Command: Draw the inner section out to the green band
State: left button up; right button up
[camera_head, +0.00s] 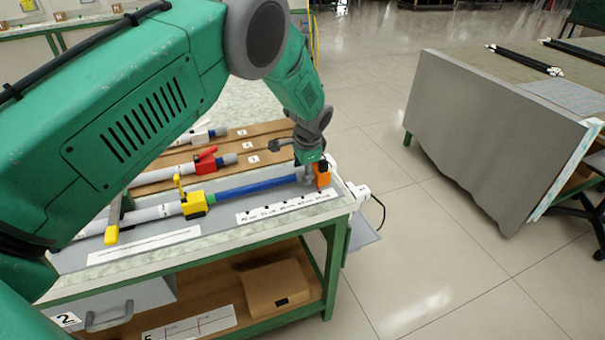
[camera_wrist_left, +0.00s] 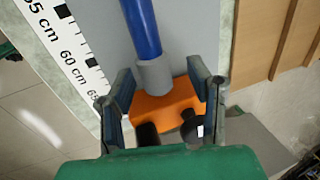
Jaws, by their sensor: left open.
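A white outer tube (camera_head: 140,215) lies along the bench's front strip. A yellow clamp (camera_head: 194,204) with a raised yellow lever (camera_head: 179,186) sits at its right end. The blue inner section (camera_head: 255,188) runs right from the clamp to a grey end piece, which shows in the left wrist view (camera_wrist_left: 155,76) beside an orange block (camera_wrist_left: 165,108). The orange block also shows in the head view (camera_head: 322,175). My left gripper (camera_head: 308,174) is open, its fingers on either side of the grey end and orange block. My right gripper is out of view.
A printed centimetre scale (camera_head: 285,207) lies along the front of the blue section. Behind are a tube with a red clamp (camera_head: 206,161) and another white clamp (camera_head: 203,134). A cardboard box (camera_head: 277,288) sits on the lower shelf. Open floor lies right of the bench.

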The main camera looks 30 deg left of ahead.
pick_arm(q)
jog(key=v, duration=1)
jog(key=shift+r, duration=0.25)
